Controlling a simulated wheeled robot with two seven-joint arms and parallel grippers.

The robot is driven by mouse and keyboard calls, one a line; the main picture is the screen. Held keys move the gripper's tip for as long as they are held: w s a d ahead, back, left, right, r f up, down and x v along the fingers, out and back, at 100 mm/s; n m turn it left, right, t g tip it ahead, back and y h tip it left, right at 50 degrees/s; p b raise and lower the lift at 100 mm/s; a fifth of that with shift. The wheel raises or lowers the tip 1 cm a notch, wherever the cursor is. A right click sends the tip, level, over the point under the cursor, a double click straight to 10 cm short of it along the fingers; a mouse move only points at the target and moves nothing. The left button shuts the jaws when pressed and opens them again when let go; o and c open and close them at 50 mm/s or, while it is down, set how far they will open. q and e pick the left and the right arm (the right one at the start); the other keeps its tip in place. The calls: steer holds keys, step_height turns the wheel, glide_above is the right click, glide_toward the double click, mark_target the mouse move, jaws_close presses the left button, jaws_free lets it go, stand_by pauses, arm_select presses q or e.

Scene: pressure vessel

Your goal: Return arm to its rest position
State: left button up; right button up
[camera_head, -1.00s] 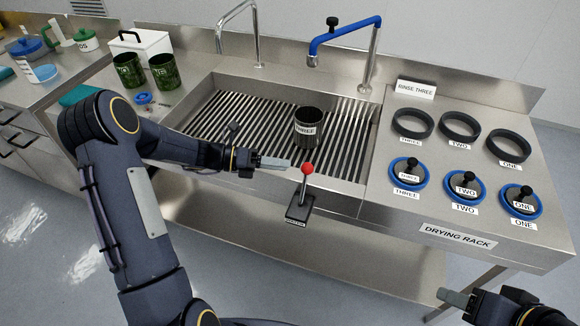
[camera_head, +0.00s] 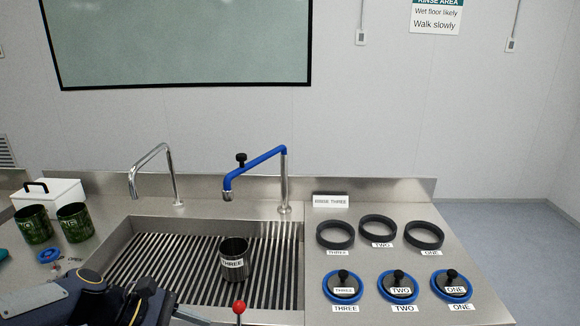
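My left arm (camera_head: 100,300) comes in at the bottom left, in front of the sink's front left corner. Its gripper is at the bottom edge of the picture, left of the red lever knob (camera_head: 239,307), and is mostly cut off, so its fingers cannot be judged. My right arm and gripper are out of view. A dark metal vessel labelled THREE (camera_head: 233,262) stands upright on the slatted sink floor (camera_head: 180,262).
A blue-armed tap (camera_head: 256,165) and a plain tap (camera_head: 150,160) stand behind the sink. On the right counter are several black rings (camera_head: 335,235) and blue-rimmed lids (camera_head: 342,287). Green cups (camera_head: 74,222) and a white box (camera_head: 50,197) stand at left.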

arm_select(q)
steer(key=s+a+m+t+y, duration=0.2)
steer(key=s+m+y, duration=0.4)
steer(key=s+m, duration=0.8)
steer(key=shift+s+a+m+t, duration=0.2)
steer(key=shift+a+m+t, duration=0.15)
steer(key=shift+m+t, duration=0.7)
